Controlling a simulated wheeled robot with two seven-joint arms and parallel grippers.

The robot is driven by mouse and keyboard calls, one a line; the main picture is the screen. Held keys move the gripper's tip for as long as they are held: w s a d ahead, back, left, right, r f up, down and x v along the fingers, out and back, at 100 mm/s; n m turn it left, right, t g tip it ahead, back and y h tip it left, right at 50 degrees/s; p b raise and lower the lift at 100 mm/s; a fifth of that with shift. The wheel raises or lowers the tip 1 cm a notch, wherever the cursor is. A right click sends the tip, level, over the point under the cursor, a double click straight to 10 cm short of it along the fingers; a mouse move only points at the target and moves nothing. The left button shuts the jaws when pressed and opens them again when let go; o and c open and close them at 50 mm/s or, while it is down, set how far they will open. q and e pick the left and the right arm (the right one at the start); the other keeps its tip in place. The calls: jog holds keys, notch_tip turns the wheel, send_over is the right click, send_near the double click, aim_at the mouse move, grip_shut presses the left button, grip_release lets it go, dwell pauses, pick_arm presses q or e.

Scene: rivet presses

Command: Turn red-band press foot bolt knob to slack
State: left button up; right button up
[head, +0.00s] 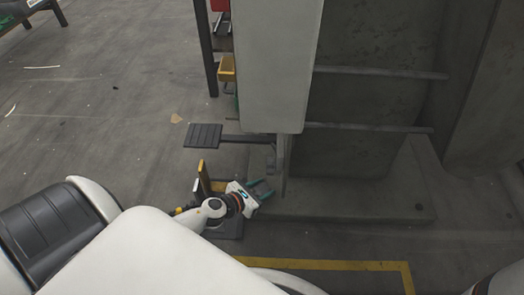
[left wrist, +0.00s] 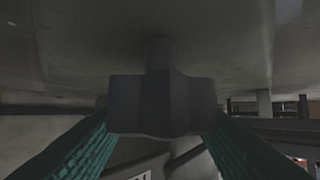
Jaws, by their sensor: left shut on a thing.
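The press (head: 278,65) stands at centre with a light grey front cover and a dark concrete-like body; I see no red band on it. A dark grey lobed knob (left wrist: 162,104) hangs on a short stem from a grey surface in the left wrist view. My left gripper (head: 261,190) is low beside the press base in the head view. Its two teal fingers (left wrist: 160,122) are on both sides of the knob, shut on it. The knob cannot be made out in the head view. My right gripper is not in view.
A yellow-edged post (head: 201,170) stands close to my left wrist. A yellow floor line (head: 340,265) runs in front of the plinth (head: 350,207). Open floor lies left.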

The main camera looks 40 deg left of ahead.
pick_arm(q)
jog(key=n+y+p, duration=0.1)
jog(key=n+y, duration=0.2)
jog(key=shift+y, duration=0.4)
jog(key=shift+n+y+p, duration=0.3)
jog(key=shift+n+y, duration=0.1)
jog(key=shift+n, duration=0.2)
jog(key=o, duration=1)
